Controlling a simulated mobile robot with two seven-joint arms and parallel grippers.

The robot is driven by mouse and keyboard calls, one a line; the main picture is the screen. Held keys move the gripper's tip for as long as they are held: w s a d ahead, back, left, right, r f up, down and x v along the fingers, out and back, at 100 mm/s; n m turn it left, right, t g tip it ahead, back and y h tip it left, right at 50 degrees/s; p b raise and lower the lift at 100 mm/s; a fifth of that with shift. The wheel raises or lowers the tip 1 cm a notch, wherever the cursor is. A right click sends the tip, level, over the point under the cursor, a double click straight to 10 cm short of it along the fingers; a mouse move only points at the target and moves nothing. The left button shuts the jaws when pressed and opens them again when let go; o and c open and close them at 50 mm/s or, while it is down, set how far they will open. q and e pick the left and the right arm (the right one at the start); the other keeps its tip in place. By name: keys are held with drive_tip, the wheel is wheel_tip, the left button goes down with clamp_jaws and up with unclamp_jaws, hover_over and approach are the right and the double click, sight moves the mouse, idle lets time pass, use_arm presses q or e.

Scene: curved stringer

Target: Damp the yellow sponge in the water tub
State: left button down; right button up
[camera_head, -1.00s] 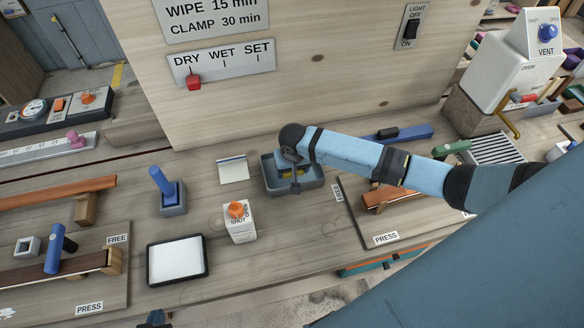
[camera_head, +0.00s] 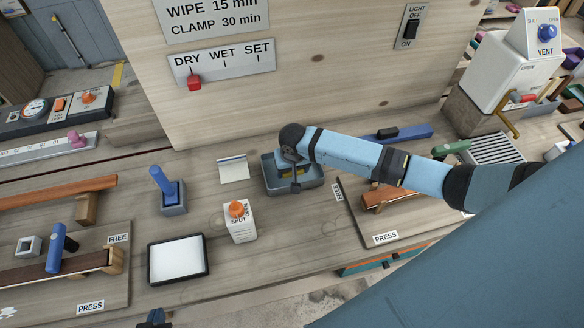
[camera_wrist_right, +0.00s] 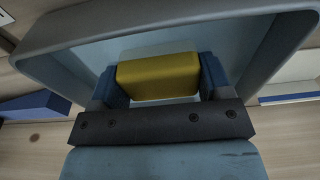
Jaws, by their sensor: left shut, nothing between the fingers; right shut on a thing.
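The water tub (camera_head: 316,186) is a grey-blue open tray on the bench, near the middle of the head view. My right gripper (camera_head: 291,180) points down into it and is shut on the yellow sponge (camera_head: 286,171), which is mostly hidden there by the wrist. In the right wrist view the sponge (camera_wrist_right: 158,76) sits between the two blue fingers, within the tub's walls (camera_wrist_right: 150,22). Whether it touches the tub floor or water cannot be told. My left gripper (camera_head: 155,319) shows only in part at the bottom edge, shut and empty, away from the tub.
A white bottle with an orange cap (camera_head: 240,222) stands left of the tub, near a small card (camera_head: 233,169). A black-rimmed white pad (camera_head: 178,259) and a blue-handled block (camera_head: 171,196) are further left. A PRESS board (camera_head: 400,236) lies close on the right.

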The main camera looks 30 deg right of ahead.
drive_tip(key=shift+s, duration=0.1)
wheel_tip(320, 180, up, 5)
drive_tip(key=p, duration=0.5)
drive_tip(key=shift+f, duration=0.1)
drive_tip(key=shift+r, duration=1.05)
